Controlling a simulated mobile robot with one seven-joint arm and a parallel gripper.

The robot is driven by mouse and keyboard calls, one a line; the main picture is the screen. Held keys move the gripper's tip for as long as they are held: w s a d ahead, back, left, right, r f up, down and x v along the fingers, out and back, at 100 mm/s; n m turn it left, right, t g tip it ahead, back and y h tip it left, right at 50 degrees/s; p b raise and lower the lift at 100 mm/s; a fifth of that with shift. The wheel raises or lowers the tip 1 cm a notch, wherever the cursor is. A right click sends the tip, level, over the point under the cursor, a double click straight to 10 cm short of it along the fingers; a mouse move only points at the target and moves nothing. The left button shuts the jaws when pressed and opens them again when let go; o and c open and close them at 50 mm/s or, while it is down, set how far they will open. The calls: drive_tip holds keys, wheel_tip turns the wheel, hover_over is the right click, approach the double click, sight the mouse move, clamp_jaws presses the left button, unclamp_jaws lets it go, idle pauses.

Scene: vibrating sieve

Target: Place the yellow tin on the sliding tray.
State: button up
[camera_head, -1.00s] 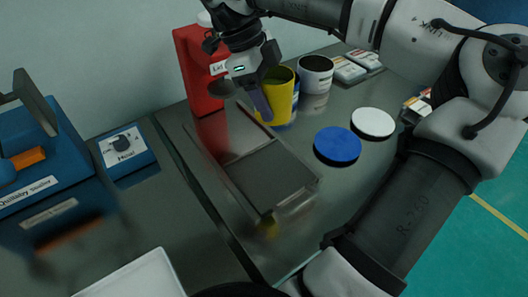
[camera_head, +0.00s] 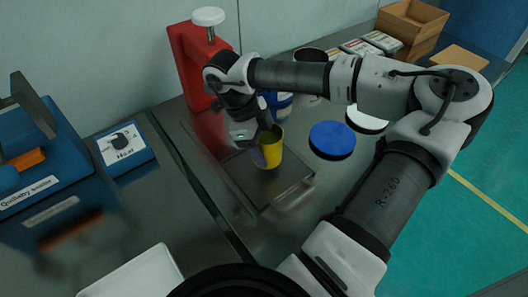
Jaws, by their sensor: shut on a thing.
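The yellow tin (camera_head: 270,150) is an open cup-like can held upright by my gripper (camera_head: 262,148). My gripper is shut on its left wall, with a finger showing at that side. The tin is over the sliding tray (camera_head: 270,194), a flat dark metal plate with a clear front lip, in front of the red machine. I cannot tell whether the tin's bottom touches the tray. The inside of the tin is mostly hidden.
A red machine (camera_head: 190,62) stands behind the tray. A blue lid (camera_head: 332,139) and a white lid (camera_head: 366,122) lie to the right. A blue tin (camera_head: 279,104) and a dark-topped white tin (camera_head: 310,58) stand behind my arm.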

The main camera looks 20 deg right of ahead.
sight(264, 154)
drive_tip(key=shift+f, duration=1.8)
drive_tip(key=shift+f, duration=0.1)
drive_tip(key=shift+f, duration=0.15)
drive_tip(key=o, duration=1.2)
drive_tip(key=shift+r, duration=0.2)
drive_tip(key=shift+r+p, duration=0.25)
drive_tip(key=shift+p, duration=0.15)
drive_tip(key=b+v, duration=0.2)
drive_tip(key=v, duration=0.9)
drive_tip(key=shift+w+a+r, duration=0.1)
drive_tip(key=shift+a+r, duration=0.1)
drive_tip(key=shift+r, duration=0.05)
